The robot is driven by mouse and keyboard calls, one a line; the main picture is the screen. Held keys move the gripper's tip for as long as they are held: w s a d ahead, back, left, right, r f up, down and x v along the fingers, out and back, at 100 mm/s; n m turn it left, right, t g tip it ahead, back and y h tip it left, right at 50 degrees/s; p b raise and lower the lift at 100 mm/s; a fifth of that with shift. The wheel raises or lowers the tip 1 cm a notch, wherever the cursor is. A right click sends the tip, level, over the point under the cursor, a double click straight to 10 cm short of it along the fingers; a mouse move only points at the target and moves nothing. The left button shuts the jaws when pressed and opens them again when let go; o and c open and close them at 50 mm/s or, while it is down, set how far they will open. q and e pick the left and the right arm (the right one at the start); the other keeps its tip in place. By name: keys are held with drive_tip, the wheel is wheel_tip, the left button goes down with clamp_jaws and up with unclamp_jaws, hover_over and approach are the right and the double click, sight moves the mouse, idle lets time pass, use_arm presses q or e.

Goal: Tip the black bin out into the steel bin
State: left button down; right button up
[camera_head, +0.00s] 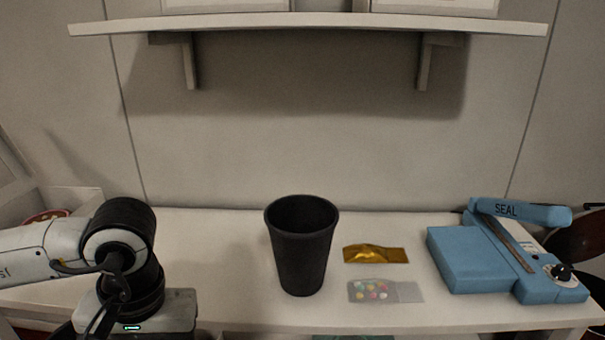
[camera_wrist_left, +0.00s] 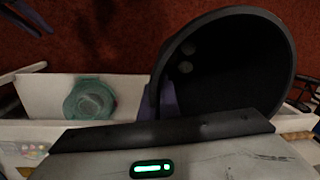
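A tall black bin (camera_head: 300,250) stands upright on the white table in the head view, open at the top, its inside dark. My left gripper (camera_head: 140,312) is at the lower left in the head view, apart from this bin; its fingers are out of frame. In the left wrist view a dark, round, wide-mouthed container (camera_wrist_left: 228,65) lies close beyond the gripper body, with two pale round spots inside. I cannot tell which bin it is or whether the fingers touch it. No clearly steel bin shows.
A gold packet (camera_head: 376,254) and a clear pack of coloured sweets (camera_head: 376,290) lie right of the black bin. A blue sealer (camera_head: 505,250) stands at the right end. A shelf (camera_head: 310,25) hangs above.

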use_arm(q)
drive_tip(key=shift+s+f+m, duration=0.15)
drive_tip(key=shift+s+m, duration=0.05)
drive_tip(key=shift+m, duration=0.8)
